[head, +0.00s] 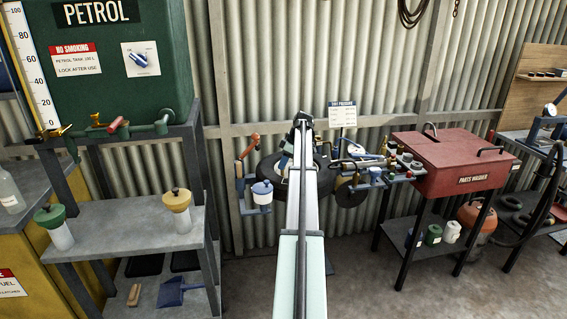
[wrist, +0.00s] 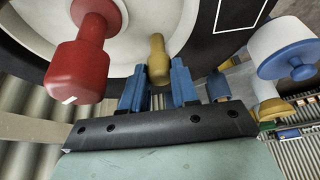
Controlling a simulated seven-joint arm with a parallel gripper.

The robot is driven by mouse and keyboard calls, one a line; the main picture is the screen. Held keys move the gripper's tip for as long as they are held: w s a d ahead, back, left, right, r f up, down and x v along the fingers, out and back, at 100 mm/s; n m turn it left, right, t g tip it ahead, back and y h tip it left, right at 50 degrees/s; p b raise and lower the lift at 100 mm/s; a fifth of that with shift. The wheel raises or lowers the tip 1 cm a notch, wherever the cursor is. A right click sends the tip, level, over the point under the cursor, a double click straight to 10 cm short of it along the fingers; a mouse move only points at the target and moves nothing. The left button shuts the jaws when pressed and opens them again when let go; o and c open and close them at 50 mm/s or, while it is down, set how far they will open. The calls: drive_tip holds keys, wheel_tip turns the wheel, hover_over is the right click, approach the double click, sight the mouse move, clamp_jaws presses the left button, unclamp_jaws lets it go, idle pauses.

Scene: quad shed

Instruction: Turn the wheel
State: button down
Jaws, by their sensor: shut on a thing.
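The wheel (head: 268,168) is a dark, tyre-like ring low on the corrugated wall in the head view, its middle hidden behind my arm. In the wrist view its pale round face (wrist: 150,20) fills the top, with a dark ring around it. A large red knob (wrist: 80,66) stands out at the left. A smaller yellow knob (wrist: 158,60) sits between the blue fingers of my gripper (wrist: 158,80). My gripper is shut on the yellow knob; the exact contact is partly hidden. My gripper is hidden in the head view.
A blue-and-white pot (head: 262,194) hangs left of the wheel. A small shelf with tools (head: 375,178) stands to its right, beside the red parts washer (head: 460,165). Grey shelving (head: 130,232) is at the left. The concrete floor between is clear.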

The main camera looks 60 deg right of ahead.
drive_tip(key=shift+s, duration=0.1)
drive_tip(key=shift+s+a+n+g+y, duration=0.15)
drive_tip(key=shift+s+n+y, duration=0.25)
drive_tip(key=shift+n, duration=0.5)
drive_tip(key=shift+s+a+n+g+y, duration=0.1)
drive_tip(key=shift+s+n+g+y, duration=0.1)
drive_tip(key=shift+s+n, duration=0.5)
drive_tip(key=shift+s+d+n+g+y, duration=0.1)
drive_tip(key=shift+s+n+g+y, duration=0.2)
drive_tip(key=shift+n, duration=0.5)
drive_tip(key=shift+s+d+n+g+y, duration=0.1)
drive_tip(key=shift+s+n, duration=0.25)
drive_tip(key=shift+n, duration=0.45)
drive_tip(key=shift+s+d+n+g+y, duration=0.15)
drive_tip(key=shift+s+n+g, duration=0.25)
drive_tip(key=shift+n, duration=0.45)
drive_tip(key=shift+s+d+n+g+y, duration=0.15)
drive_tip(key=shift+s+n, duration=0.4)
drive_tip(key=shift+n, duration=0.3)
drive_tip(key=shift+s+d+n+g, duration=0.35)
drive_tip(key=shift+s+n+g, duration=0.1)
drive_tip(key=shift+n, duration=0.55)
drive_tip(key=shift+s, duration=0.1)
drive_tip(key=c, duration=0.9)
unclamp_jaws()
drive_tip(key=shift+o, duration=0.2)
